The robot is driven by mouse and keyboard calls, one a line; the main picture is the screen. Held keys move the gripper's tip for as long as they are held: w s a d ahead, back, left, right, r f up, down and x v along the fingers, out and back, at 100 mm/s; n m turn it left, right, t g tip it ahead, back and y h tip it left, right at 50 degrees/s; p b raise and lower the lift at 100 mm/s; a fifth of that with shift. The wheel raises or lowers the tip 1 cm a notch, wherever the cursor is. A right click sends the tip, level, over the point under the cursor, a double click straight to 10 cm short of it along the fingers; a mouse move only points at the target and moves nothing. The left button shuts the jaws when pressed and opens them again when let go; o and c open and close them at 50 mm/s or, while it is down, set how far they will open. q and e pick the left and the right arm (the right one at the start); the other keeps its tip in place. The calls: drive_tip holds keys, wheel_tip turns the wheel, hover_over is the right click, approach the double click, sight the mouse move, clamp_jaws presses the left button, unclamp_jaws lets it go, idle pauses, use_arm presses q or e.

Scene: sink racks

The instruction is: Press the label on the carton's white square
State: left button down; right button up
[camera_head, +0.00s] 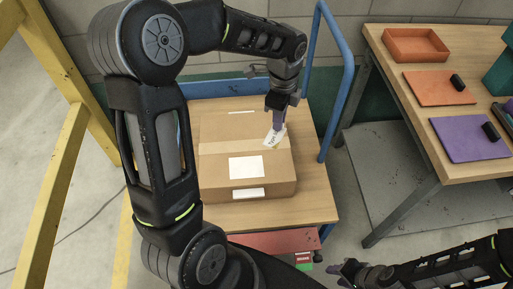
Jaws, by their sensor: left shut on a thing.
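The brown carton (222,178) sits on a wooden-topped cart with a strip of lighter tape across it. The white square (246,167) is on the carton's top, toward the near side. My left gripper (277,126) is above the carton's right part, pointing down, shut on a small white label (275,138) with dark print. The label hangs tilted, up and right of the white square and apart from it. Whether the label touches the carton top I cannot tell. My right gripper (349,272) is low at the bottom, away from the carton; its fingers are too small and dark to read.
The cart top (312,197) has bare wood right of the carton, and a blue rail (334,75) rises at its right. A wooden table (405,112) at right holds an orange tray (415,45), an orange mat (439,87) and a purple mat (469,139). A yellow frame stands left.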

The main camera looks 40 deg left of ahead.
sight(256, 166)
use_arm(q)
drive_tip(key=s+a+f+m+b, duration=0.3)
drive_tip(key=s+f+m, duration=0.2)
drive_tip(key=f+m, duration=0.3)
drive_tip(key=shift+s+a+m, duration=0.25)
drive_tip(key=shift+a+m, duration=0.1)
drive_tip(key=shift+m, duration=1.65)
wheel_tip(256, 166, down, 8)
drive_tip(key=b, duration=0.7)
drive_tip(key=shift+b, duration=0.4)
drive_tip(key=shift+f, duration=0.5)
drive_tip(key=c, duration=1.7)
unclamp_jaws()
drive_tip(key=shift+o, duration=1.3)
drive_tip(key=shift+r, duration=0.1)
